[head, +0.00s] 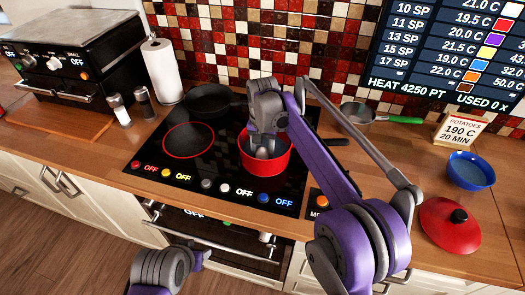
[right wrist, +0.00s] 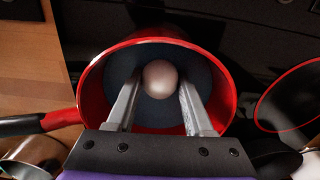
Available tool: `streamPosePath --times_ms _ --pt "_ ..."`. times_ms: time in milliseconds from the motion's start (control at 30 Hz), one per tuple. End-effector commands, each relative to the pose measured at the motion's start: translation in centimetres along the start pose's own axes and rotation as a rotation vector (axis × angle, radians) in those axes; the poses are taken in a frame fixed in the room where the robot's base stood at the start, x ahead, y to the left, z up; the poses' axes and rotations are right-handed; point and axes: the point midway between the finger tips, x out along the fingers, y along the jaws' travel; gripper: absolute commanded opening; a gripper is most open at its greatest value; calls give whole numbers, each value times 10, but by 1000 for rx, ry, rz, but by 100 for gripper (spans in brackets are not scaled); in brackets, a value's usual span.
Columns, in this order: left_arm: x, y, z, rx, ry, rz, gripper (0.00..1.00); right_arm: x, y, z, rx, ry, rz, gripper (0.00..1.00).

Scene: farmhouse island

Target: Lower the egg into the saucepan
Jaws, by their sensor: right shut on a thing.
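The red saucepan (head: 281,165) stands on the right part of the black cooktop. It also shows in the right wrist view (right wrist: 92,95), with a dark inside and its handle to the left. My right gripper (head: 264,146) points down into it. In the right wrist view the two fingers hold the pale egg (right wrist: 160,79) between their tips, within the pan's rim. The gap between egg and pan bottom cannot be judged. In the head view the fingers mostly hide the egg.
A dark frying pan (head: 209,101) sits at the back left of the cooktop (head: 160,165). A red lid (head: 440,238) and a blue bowl (head: 470,171) lie on the right counter. A small pan with a green handle (head: 402,119) is behind my right arm.

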Motion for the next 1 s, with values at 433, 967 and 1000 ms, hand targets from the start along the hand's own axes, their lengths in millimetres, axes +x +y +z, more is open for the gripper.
streamPosePath --times_ms 433,967,1000 --pt "3 0 3 0 -3 0 50 7 0 0 0 0 0 0" --pt "6 0 6 0 -5 0 50 14 0 0 0 0 0 0" --pt "6 0 6 0 -5 0 50 14 0 0 0 0 0 0"
